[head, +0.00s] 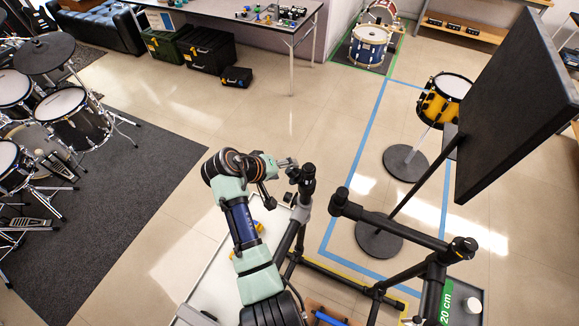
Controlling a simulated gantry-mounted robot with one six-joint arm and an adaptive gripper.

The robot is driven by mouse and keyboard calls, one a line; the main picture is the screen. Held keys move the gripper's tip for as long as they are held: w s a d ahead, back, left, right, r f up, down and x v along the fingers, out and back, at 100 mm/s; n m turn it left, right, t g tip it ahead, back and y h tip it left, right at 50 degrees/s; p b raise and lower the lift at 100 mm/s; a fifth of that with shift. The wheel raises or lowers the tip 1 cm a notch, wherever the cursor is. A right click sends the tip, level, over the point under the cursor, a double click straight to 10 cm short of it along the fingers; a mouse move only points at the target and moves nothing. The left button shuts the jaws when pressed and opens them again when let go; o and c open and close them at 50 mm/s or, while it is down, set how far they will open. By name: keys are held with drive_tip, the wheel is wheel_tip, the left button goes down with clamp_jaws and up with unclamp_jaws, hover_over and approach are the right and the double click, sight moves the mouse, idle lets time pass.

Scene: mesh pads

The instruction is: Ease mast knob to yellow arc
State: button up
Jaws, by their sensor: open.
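My gripper (288,162) is small in the head view, at the end of my mint-green arm. It is open, with its fingertips pointing right at the top of a black upright post (306,185). A dark knob-like part (308,170) sits at that post's top, just beside the fingertips. I cannot tell whether they touch it, or whether it is the mast knob. Another round black knob-like end (463,247) shows at the right end of the black tube frame. No yellow arc is clearly visible; yellow tape (340,274) runs along the floor by the frame.
A large black panel (515,100) on a slanted pole stands to the right, its round base (379,239) behind the frame. A yellow drum (445,98) stands beyond. A green "20 cm" label (445,303) is at lower right. Open floor (260,120) lies behind my gripper.

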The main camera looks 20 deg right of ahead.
sight(290, 169)
drive_tip(key=x, duration=0.4)
drive_tip(key=shift+w+d+f, duration=0.1)
drive_tip(key=shift+f, duration=0.05)
drive_tip(key=c, duration=1.2)
